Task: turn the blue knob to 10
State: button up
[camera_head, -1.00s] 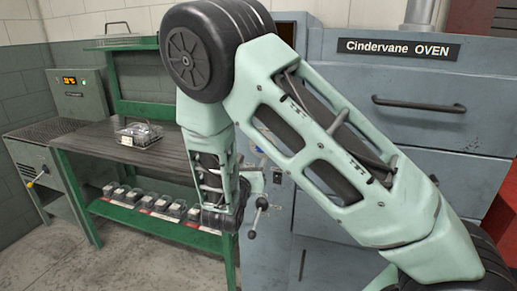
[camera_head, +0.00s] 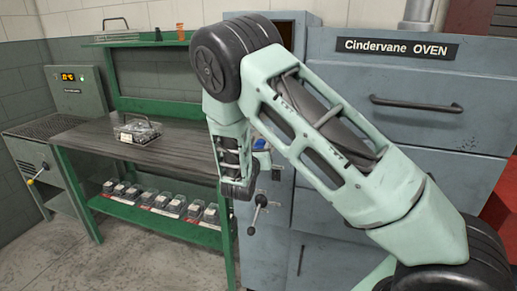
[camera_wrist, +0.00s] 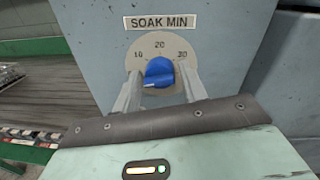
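The blue knob (camera_wrist: 159,72) sits on a round beige dial marked 10, 20 and 30, under a SOAK MIN label (camera_wrist: 159,22). A white mark on the knob points to the lower left, below the 10. My gripper (camera_wrist: 160,75) is open, with one finger to the left and one to the right of the knob and a small gap on each side. I cannot tell how deep the fingers reach past the knob. In the head view the blue knob (camera_head: 260,144) shows just right of my forearm, and my gripper is mostly hidden.
A black-handled lever (camera_head: 257,212) sticks out of the panel below the knob. The Cindervane oven (camera_head: 400,100) is at right. A green workbench (camera_head: 95,140) with a wire basket (camera_head: 137,131) on top and several small boxes on its shelf stands at left.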

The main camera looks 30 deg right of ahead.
jog(key=c, duration=0.5)
jog(key=shift+b, duration=0.3)
jog(key=m+b, duration=0.3)
jog(key=b, duration=0.1)
jog(key=m+b, duration=0.3)
jog(key=b, duration=0.2)
jog(key=m+b, duration=0.4)
jog(key=shift+s+d+f+h, duration=0.1)
jog(key=shift+f+h, duration=0.15)
jog(key=shift+h, duration=0.15)
jog(key=shift+b, duration=0.3)
jog(key=o, duration=0.9)
jog(key=shift+r, duration=0.1)
